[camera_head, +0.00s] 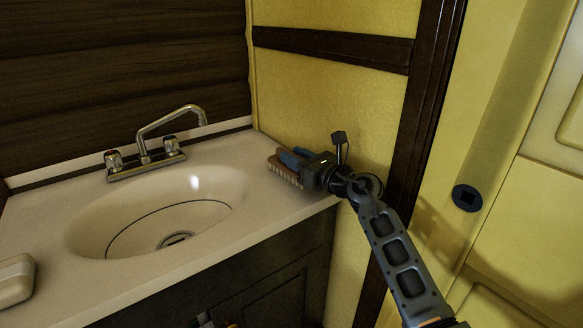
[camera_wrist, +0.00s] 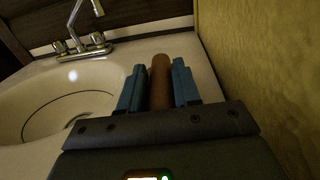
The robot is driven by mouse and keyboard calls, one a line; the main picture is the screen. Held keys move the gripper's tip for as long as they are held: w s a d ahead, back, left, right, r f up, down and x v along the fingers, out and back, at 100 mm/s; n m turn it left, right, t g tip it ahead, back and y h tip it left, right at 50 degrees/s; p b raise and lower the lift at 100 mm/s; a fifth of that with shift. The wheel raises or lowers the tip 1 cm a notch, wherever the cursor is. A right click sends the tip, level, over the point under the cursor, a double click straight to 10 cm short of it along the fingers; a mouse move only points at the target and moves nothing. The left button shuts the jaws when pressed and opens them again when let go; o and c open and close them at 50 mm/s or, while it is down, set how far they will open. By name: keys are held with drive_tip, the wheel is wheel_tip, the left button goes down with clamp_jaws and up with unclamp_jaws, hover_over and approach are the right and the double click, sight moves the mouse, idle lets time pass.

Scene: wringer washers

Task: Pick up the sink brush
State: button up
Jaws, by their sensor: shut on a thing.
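The sink brush (camera_head: 286,174) is brown with pale bristles pointing down, and it is at the right end of the counter, near the yellow wall. My gripper (camera_head: 292,158) reaches in from the right with its blue fingers on either side of the brush. In the wrist view the brush (camera_wrist: 160,82) stands between the two blue fingers of my gripper (camera_wrist: 159,90), which are shut on it. I cannot tell whether the bristles touch the counter. Part of the brush is hidden by the fingers and the gripper body.
The white sink basin (camera_head: 160,212) with a chrome faucet (camera_head: 165,130) lies left of my gripper. A pale soap-like block (camera_head: 15,280) is at the counter's left front. The yellow wall (camera_head: 310,95) is close behind and right of the gripper. The counter (camera_head: 250,215) is clear between basin and brush.

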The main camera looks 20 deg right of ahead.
clamp_jaws()
drive_tip(key=shift+r, duration=0.15)
